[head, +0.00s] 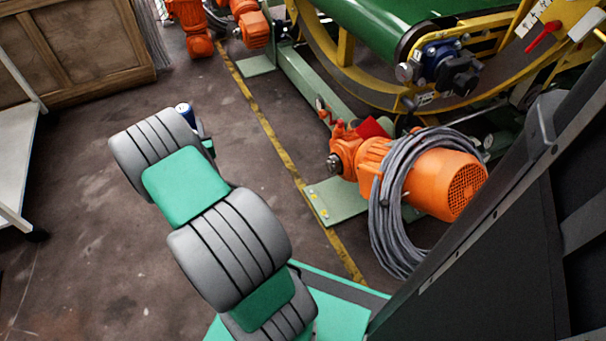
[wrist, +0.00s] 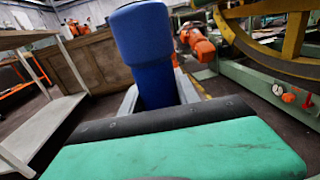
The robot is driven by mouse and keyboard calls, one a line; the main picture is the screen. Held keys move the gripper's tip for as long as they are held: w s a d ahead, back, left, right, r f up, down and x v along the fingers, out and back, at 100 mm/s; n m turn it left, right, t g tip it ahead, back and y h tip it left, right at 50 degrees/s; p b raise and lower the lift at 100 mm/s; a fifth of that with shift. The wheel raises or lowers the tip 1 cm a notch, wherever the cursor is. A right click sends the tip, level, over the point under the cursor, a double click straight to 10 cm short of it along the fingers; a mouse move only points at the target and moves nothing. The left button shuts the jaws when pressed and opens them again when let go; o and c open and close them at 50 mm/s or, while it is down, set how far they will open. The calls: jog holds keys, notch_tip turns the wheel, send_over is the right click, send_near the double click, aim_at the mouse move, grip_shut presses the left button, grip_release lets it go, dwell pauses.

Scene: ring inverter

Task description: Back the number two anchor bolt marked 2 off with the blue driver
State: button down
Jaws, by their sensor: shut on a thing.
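The blue driver (wrist: 145,50) stands up large in the wrist view, between the grey fingers of my gripper (wrist: 158,90). My gripper is shut on it. In the head view only the driver's dark blue top end (head: 184,108) shows past my arm; its lower part and tip are hidden. The pale green foot plate (head: 345,207) of the orange motor lies to the right, with small bolts (head: 318,204) along its left edge. Their number marks are too small to read, so I cannot tell which is 2. My gripper is well left of the plate, apart from it.
An orange motor (head: 445,182) with a coiled grey cable (head: 390,225) stands on the plate's right side. A yellow floor line (head: 270,130) runs between my arm and the plate. A pale bench (head: 15,150) is at the left; a wooden cabinet (head: 90,45) stands behind.

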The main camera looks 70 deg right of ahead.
aim_at(333, 172)
jog(key=s+d+f+m+g+h, duration=0.1)
jog(key=s+d+f+m+g, duration=0.1)
jog(key=s+d+f, duration=0.6)
jog(key=s+d+f+m+g+h, duration=0.1)
jog(key=s+d+f+g+h, duration=0.1)
jog(key=s+d+f, duration=0.6)
jog(key=s+f+m+g, duration=0.1)
jog(key=s+f, duration=0.2)
jog(key=s, duration=0.4)
jog(key=s+f+m+g, duration=0.1)
jog(key=s+f+g, duration=0.1)
jog(key=s, duration=0.6)
jog(key=s+f+m+g+h, duration=0.1)
jog(key=s+f, duration=0.3)
jog(key=s, duration=0.4)
jog(key=shift+s+a+f+g, duration=0.1)
jog(key=shift+a+f+g, duration=0.2)
jog(key=shift+f, duration=0.05)
jog(key=shift+d+r, duration=0.1)
jog(key=shift+d, duration=0.25)
jog(key=shift+s+d+r+m+b, duration=0.15)
jog(key=shift+s+d+r+b, duration=0.05)
jog(key=shift+d, duration=0.2)
jog(key=shift+s+d+r+m+b, duration=0.15)
jog(key=shift+s+d, duration=0.05)
jog(key=shift+d, duration=0.15)
jog(key=shift+a, duration=0.15)
